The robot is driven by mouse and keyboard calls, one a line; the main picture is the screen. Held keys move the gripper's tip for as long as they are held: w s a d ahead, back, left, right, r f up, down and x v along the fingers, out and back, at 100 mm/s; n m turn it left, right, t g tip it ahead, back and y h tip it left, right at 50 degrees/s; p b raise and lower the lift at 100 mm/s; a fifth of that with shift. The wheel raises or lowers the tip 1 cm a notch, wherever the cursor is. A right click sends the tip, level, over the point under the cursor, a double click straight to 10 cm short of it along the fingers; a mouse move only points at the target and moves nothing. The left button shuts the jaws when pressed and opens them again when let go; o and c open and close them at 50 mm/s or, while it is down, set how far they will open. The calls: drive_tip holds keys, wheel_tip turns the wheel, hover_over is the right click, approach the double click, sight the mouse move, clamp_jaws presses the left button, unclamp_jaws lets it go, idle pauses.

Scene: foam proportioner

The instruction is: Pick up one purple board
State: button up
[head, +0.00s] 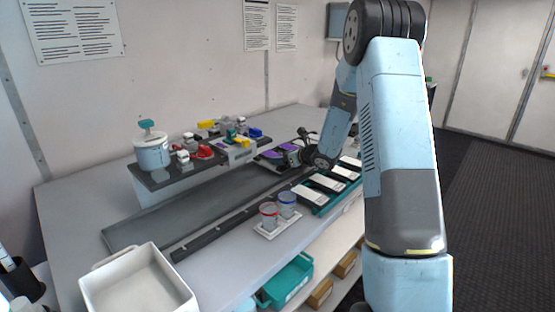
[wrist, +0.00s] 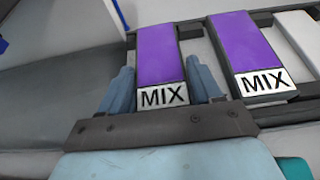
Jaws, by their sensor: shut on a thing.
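Two purple boards with white MIX labels show in the wrist view. My gripper (wrist: 163,85) has its two fingers on either side of the left purple board (wrist: 156,55), shut on it near its label end. The other purple board (wrist: 244,52) lies just to the right, apart from the fingers. In the head view my gripper (head: 298,150) is small at the far part of the bench, beside a purple board (head: 271,154). I cannot tell from these views whether the held board is lifted.
A teal rack (head: 318,199) with several white-topped blocks stands to the right. Two clear cups, one red-rimmed (head: 269,212) and one blue-rimmed (head: 287,200), stand in front. A white bin (head: 138,283) is at front left. A raised shelf (head: 160,180) carries valves. The long grey tray (head: 190,209) is bare.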

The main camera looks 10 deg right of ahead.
drive_tip(key=c, duration=0.3)
